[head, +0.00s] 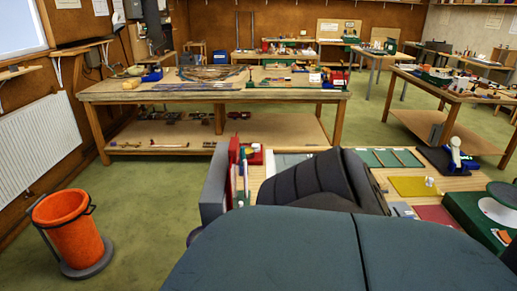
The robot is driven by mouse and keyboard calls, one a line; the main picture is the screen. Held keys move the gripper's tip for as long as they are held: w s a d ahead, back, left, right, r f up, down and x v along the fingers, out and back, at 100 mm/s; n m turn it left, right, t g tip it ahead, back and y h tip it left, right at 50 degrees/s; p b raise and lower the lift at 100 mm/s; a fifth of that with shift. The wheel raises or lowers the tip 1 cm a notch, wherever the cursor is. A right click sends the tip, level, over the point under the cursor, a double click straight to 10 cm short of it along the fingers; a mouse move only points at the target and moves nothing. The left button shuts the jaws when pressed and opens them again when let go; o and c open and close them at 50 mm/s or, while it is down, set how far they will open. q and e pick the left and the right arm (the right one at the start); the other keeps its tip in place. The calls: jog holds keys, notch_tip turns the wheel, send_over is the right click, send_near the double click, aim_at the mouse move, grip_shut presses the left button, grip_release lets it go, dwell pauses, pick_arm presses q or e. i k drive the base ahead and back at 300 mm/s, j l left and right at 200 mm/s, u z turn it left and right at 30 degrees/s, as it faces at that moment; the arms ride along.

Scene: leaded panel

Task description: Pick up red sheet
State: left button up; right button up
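A red sheet (437,215) lies flat on the near bench at the right, just below a yellow sheet (410,186). Its lower part is hidden behind the large dark teal shape in the foreground. Neither of my grippers can be made out in the head view, so where they are relative to the sheet does not show.
A dark padded shape (318,182) blocks the middle of the near bench. A green machine with a round white top (498,211) stands right of the red sheet. A long wooden bench (110,93) stands behind. An orange bin (74,232) is on the floor at left.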

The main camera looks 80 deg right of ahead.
aim_at(234, 150)
jog(key=z, duration=1.8)
jog(key=l+z, duration=0.4)
jog(key=i+j, duration=0.1)
jog(key=j, duration=0.2)
jog(key=i+j, duration=0.1)
jog(key=j, duration=0.15)
